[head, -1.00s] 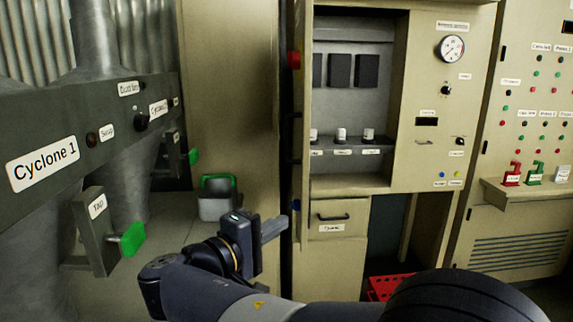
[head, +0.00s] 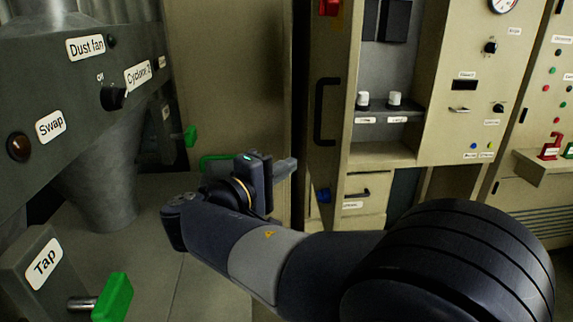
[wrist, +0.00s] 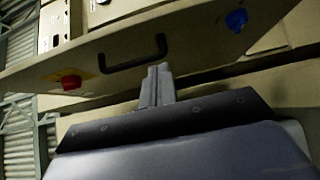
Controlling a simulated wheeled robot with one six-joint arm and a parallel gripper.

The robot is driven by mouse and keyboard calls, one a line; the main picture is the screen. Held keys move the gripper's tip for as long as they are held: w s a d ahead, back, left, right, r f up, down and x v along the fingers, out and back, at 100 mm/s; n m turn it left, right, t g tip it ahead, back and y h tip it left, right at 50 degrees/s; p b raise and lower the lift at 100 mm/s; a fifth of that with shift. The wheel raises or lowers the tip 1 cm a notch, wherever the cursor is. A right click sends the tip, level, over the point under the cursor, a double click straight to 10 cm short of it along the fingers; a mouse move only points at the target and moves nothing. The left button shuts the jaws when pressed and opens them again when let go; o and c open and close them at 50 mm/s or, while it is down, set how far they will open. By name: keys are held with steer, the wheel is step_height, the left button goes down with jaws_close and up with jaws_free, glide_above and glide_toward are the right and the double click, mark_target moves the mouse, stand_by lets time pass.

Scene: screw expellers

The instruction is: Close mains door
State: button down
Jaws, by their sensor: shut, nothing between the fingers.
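The mains door (head: 341,95) is a tall beige panel with a black bar handle (head: 325,112), a red switch (head: 329,7) and a blue knob (head: 323,195). It stands ajar, seen at a steep angle, and the cabinet interior shows to its right. My gripper (head: 287,168) is shut and empty, just left of the door's lower part. In the wrist view, the door (wrist: 190,50) runs across the picture and my fingertips (wrist: 159,72) point at its outer face, close to the handle (wrist: 133,55). I cannot tell whether they touch it.
The cabinet (head: 390,130) holds white fuses (head: 394,99) and a drawer (head: 365,195). A grey machine with a Tap box (head: 42,262) and green lever (head: 113,297) stands close on the left. A control panel (head: 545,90) is at the right.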

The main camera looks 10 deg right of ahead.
mark_target(338, 149)
steer(key=x, duration=0.3)
steer(key=s+d+x, duration=0.1)
steer(key=x, duration=0.2)
steer(key=p+x, duration=0.1)
steer(key=x, duration=0.2)
steer(key=shift+s+d, duration=0.15)
steer(key=shift+d, duration=0.7)
steer(key=shift+d, duration=0.1)
